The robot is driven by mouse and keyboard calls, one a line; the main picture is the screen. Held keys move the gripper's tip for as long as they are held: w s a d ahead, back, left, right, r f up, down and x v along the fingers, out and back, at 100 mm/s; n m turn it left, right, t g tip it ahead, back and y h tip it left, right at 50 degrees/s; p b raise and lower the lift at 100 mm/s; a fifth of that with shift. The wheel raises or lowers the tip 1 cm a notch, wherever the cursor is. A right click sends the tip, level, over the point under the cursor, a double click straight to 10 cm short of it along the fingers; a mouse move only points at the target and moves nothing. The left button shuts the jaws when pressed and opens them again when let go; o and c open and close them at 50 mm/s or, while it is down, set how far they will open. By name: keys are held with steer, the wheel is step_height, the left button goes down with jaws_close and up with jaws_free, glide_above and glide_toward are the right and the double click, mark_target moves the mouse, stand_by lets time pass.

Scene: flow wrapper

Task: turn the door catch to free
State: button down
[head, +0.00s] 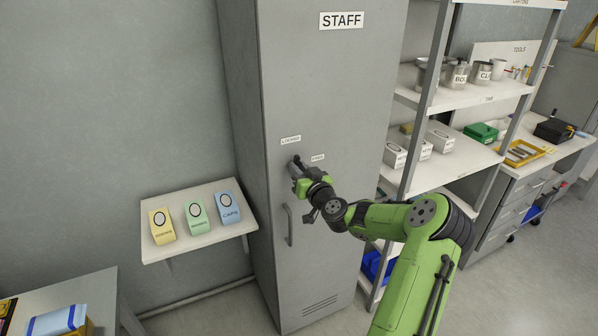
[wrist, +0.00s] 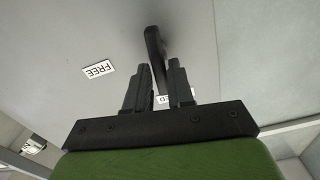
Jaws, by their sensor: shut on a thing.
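The grey STAFF locker door (head: 345,90) fills the middle of the head view. A LOCKED label (head: 290,140) is at the upper left of the catch and a FREE label (head: 317,157) is to its right. The dark door catch (head: 296,160) is partly hidden by my gripper (head: 301,174). In the wrist view the catch (wrist: 152,45) is a dark bar running between the two fingers of my gripper (wrist: 160,80), which is shut on it. The FREE label (wrist: 98,69) lies left of the fingers. Another label (wrist: 162,99), mostly covered, shows between them. The catch's exact angle is hard to tell.
A fixed door handle (head: 289,224) is below the catch. A small shelf (head: 155,251) with yellow, green and blue packs stands left of the locker. A shelving rack (head: 470,100) with boxes and jars stands close on the right. The floor at the lower right is clear.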

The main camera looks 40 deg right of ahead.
steer(key=shift+s+d+f+m+p, duration=0.1)
steer(key=shift+d+f+m+p, duration=0.15)
steer(key=shift+m, duration=2.45)
steer(key=shift+s+d+f+m+p, duration=0.15)
steer(key=shift+f+m+p, duration=0.1)
steer(key=shift+m, duration=2.45)
steer(key=shift+w+d+f+m+p, duration=0.15)
steer(key=shift+d+m+p, duration=0.1)
steer(key=shift+m, duration=2.45)
steer(key=shift+s, duration=0.1)
steer(key=c, duration=1)
jaws_free()
steer(key=shift+f, duration=0.1)
